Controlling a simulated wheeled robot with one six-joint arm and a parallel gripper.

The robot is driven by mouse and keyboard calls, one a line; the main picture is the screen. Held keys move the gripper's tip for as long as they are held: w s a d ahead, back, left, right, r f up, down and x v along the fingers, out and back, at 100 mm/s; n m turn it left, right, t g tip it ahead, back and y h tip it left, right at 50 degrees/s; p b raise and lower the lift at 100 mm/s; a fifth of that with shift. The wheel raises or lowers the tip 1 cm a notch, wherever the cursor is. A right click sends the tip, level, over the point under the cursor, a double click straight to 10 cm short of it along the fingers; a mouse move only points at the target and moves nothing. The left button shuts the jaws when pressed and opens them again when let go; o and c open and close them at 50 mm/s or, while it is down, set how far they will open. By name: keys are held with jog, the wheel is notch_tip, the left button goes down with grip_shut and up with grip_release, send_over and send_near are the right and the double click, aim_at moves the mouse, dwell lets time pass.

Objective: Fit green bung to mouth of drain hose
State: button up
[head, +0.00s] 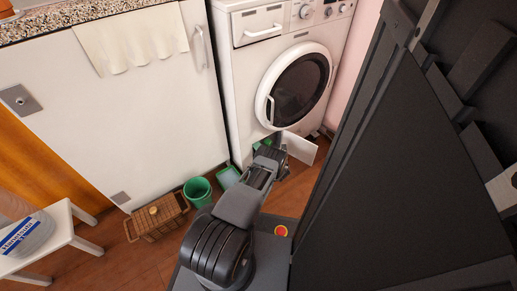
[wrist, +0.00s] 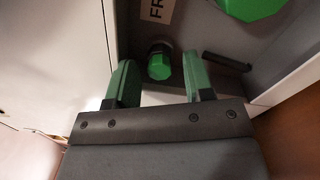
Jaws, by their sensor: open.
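In the wrist view a green faceted bung (wrist: 160,66) sits with a dark collar behind it, in the recess low on the washing machine. My gripper (wrist: 159,78) is open, its green-faced fingers on either side of the bung in the picture, with gaps on both sides. I cannot tell how far the bung is from the fingertips. A short dark tube (wrist: 227,61), likely the drain hose, sticks out to the right of the bung. Its mouth is not clear. In the head view my gripper (head: 268,147) is at the machine's lower front, where my arm hides the bung and hose.
A large green cap (wrist: 247,6) is above right in the recess, by a partly seen label (wrist: 157,9). The white flap (head: 300,148) of the washing machine (head: 245,90) hangs open. A green bucket (head: 197,190), green tray (head: 228,177) and wicker basket (head: 157,218) stand on the floor left.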

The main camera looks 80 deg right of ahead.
jog(key=p+v, duration=0.4)
jog(key=v, duration=1)
